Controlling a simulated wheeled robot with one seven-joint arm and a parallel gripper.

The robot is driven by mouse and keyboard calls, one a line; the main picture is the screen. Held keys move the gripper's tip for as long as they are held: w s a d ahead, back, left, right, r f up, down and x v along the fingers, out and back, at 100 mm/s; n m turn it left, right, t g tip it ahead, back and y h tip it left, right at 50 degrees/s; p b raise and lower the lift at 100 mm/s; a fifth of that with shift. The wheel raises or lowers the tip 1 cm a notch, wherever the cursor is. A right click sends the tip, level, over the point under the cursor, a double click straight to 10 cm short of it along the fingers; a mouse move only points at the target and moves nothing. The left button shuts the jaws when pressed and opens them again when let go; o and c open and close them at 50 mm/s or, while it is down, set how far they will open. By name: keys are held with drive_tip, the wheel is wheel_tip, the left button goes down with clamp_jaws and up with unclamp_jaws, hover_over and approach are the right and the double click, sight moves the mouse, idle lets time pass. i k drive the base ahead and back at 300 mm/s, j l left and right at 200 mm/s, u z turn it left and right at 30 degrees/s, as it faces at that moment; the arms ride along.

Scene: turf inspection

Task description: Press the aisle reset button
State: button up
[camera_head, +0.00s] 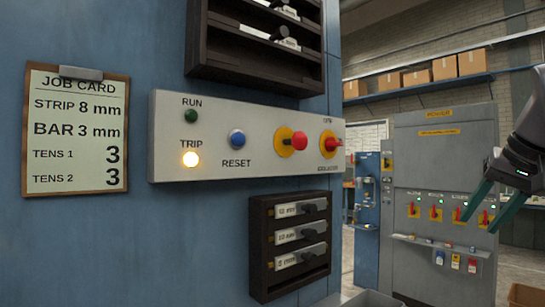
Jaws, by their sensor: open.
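A blue round button (237,139) labelled RESET sits on a pale control panel (168,110) on the blue machine's side. I cannot read the word "aisle" on the panel. Left of the button, the amber TRIP lamp (190,159) is lit and the green RUN lamp (191,116) looks dark. Right of it are a red mushroom button (299,140) and a red knob (331,144), each on yellow. My gripper (479,224) shows at the right edge with its two green-edged fingers apart, open and empty. It is well to the right of the panel and apart from it.
Dark racks with handled tools stand above (238,55) and below (262,240) the panel. A job card (75,185) hangs at left. A grey POWER cabinet (400,180) with red-handled switches stands behind my gripper. Boxes line a blue shelf (410,92) at the back.

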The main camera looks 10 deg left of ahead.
sight(237, 139)
drive_tip(key=k+u, duration=0.15)
drive_tip(key=u, duration=1.1)
